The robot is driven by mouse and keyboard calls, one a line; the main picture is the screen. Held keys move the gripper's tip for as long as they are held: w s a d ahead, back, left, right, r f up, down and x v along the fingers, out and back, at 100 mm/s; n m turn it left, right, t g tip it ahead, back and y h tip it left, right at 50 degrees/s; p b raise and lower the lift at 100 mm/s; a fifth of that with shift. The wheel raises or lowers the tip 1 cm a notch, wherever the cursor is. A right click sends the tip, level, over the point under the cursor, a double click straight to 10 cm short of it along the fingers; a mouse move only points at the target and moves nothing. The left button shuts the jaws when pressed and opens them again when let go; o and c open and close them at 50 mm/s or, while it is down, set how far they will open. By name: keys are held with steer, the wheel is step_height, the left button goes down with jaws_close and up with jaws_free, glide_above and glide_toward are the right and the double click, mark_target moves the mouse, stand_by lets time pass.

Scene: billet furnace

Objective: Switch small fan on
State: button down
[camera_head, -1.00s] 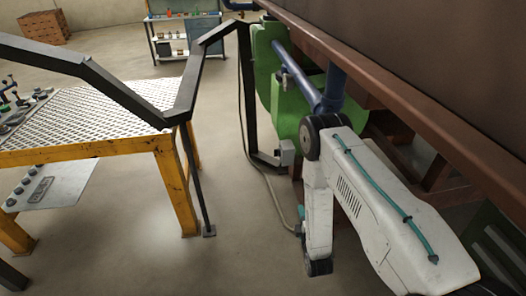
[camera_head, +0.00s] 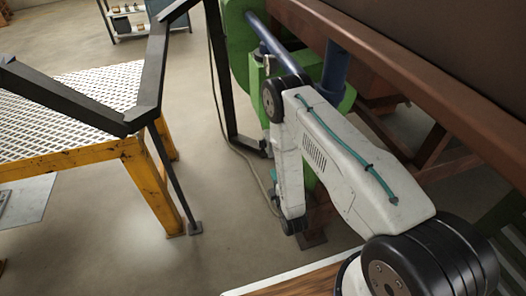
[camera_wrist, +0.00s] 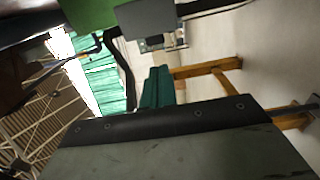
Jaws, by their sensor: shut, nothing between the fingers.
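A green housing (camera_head: 238,45), which looks like the small fan, stands beside the rusty beam with a blue pipe (camera_head: 270,38) running along it. Part of a green body (camera_wrist: 90,12) shows at the top edge in the wrist view. A grey box (camera_wrist: 160,18) with a small darker fitting on its side, possibly the switch, is at the top of the wrist view. My gripper (camera_wrist: 157,74) has its dark teal fingers together and empty, pointing towards the box with a gap between them. In the head view my arm hides much of this area.
A yellow-framed table (camera_head: 70,158) with a patterned metal top stands at the left, behind a black railing (camera_head: 150,75). The rusty beam (camera_head: 400,85) runs along the right. A shelf unit (camera_head: 125,22) is at the back.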

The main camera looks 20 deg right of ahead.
mark_target(261, 147)
steer(key=shift+w, duration=0.1)
steer(key=w, duration=1.3)
steer(key=shift+w, duration=0.35)
